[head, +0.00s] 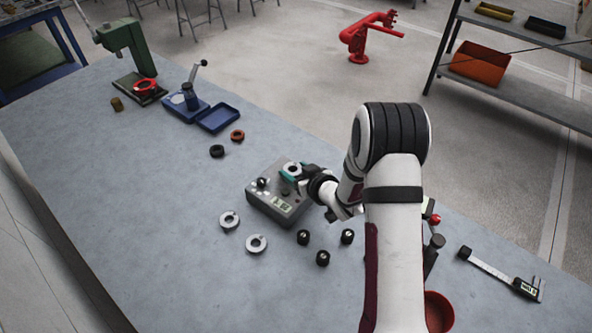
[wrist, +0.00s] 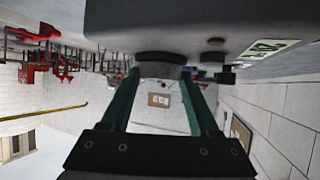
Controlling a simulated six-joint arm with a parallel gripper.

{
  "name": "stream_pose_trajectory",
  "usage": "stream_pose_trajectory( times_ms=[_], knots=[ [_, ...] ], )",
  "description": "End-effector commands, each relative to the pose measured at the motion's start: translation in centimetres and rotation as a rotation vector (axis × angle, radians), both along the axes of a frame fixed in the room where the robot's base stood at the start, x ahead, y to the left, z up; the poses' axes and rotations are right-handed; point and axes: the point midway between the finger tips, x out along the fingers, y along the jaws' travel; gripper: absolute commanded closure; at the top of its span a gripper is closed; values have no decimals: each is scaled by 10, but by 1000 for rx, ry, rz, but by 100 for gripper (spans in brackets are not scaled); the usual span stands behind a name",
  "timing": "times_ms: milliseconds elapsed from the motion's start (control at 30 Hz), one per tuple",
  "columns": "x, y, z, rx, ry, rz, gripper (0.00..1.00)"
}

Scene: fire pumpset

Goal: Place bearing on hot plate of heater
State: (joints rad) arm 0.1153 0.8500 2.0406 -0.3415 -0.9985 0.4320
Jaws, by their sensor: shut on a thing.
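The heater (head: 278,205) is a grey box with a small display and knobs, standing on the bench. My gripper (head: 289,174) has teal fingers and is over the top of the heater. It is shut on a silver ring-shaped bearing (head: 292,168). In the wrist view, which is upside down, the heater (wrist: 190,18) fills the top and its dark round hot plate (wrist: 160,57) lies between and beyond the fingertips. The bearing is at the plate there, mostly hidden; I cannot tell whether it touches it.
Two more silver bearings (head: 229,220) (head: 256,245) lie left of and in front of the heater. Several black knob-like parts (head: 323,258) stand nearby. A black ring (head: 217,151) and an orange ring (head: 237,135) lie behind, near a blue tray (head: 218,118). The left front bench is clear.

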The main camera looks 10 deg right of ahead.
Motion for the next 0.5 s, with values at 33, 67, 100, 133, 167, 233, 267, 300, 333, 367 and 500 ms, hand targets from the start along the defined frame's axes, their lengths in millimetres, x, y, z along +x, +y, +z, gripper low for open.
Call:
stream_pose_trajectory(
  times_ms=[33,67,100,133,167,233,267,300,333,367,500],
  knots=[
    [0,0,0,0,-2,0,98],
    [0,0,0,0,-2,0,98],
    [0,0,0,0,-2,0,98],
    [0,0,0,0,-2,0,98],
    [0,0,0,0,-2,0,98],
    [0,0,0,1,-2,0,98],
    [0,0,-1,1,-2,0,98],
    [0,0,-2,1,-2,0,98],
    [0,0,-3,1,-2,0,98],
    [0,0,-3,0,-2,-1,33],
    [0,0,-3,1,-2,0,8]
  ],
)
